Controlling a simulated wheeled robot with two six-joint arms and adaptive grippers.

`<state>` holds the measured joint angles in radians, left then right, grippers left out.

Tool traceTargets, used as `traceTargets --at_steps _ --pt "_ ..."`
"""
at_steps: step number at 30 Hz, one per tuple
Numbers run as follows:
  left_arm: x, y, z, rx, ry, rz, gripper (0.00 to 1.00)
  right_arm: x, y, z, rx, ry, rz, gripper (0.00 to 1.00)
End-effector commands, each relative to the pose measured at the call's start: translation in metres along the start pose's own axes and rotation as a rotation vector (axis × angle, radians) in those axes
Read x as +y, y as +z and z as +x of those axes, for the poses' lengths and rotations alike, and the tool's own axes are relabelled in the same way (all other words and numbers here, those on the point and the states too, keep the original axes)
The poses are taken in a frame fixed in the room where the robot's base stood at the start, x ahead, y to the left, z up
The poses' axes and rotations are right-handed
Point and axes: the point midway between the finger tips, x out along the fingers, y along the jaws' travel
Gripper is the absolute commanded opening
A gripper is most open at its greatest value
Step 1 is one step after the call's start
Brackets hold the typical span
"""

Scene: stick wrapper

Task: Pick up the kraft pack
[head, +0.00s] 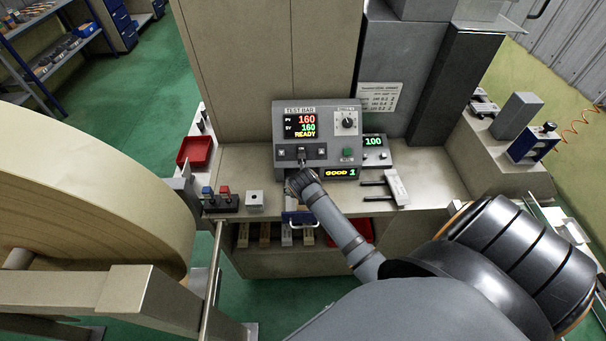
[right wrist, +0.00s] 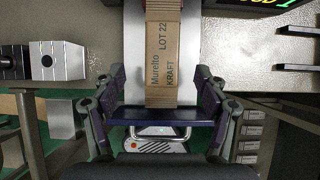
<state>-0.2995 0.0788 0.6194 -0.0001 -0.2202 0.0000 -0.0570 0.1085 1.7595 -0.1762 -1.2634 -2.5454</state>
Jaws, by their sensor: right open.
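The kraft pack (right wrist: 163,55) is a brown strip lettered "Murelto LOT 22 KRAFT", lying on a pale plate (right wrist: 131,50) in the right wrist view. My right gripper (right wrist: 160,80) is open, with one finger on each side of the pack and a gap on both sides. In the head view my right gripper (head: 300,183) is just below the front of the test bar unit (head: 322,115); my gripper and arm hide the pack there. The unit reads 160 and READY, and a lower display reads GOOD 1. My left gripper is in neither view.
A metal block with a hole (head: 255,201) and a red-and-blue button box (head: 221,200) stand to the left on the bench. A pale bracket with dark rods (head: 397,188) lies to the right. A red tray (head: 196,151) sits at the left. Slots below the bench hold several strips.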

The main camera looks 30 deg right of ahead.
Motion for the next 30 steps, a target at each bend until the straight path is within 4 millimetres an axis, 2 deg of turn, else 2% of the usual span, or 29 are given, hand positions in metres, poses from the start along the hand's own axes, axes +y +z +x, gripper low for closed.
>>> traceTargets --at_steps 6,10,19,28,30 --pt "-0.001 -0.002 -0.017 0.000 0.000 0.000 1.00 -0.004 0.000 0.026 0.002 -0.002 -0.001 0.74" --pt "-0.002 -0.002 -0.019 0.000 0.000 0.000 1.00 -0.003 -0.001 0.044 0.001 -0.001 0.000 0.74" --pt "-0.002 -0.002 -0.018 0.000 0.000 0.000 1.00 -0.003 -0.002 0.051 0.000 0.000 0.000 0.74" --pt "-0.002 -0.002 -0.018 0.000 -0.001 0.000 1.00 -0.003 -0.002 0.051 0.000 0.000 0.000 0.33" --pt "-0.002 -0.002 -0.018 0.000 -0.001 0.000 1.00 -0.003 -0.002 0.051 0.001 0.000 0.000 0.29"
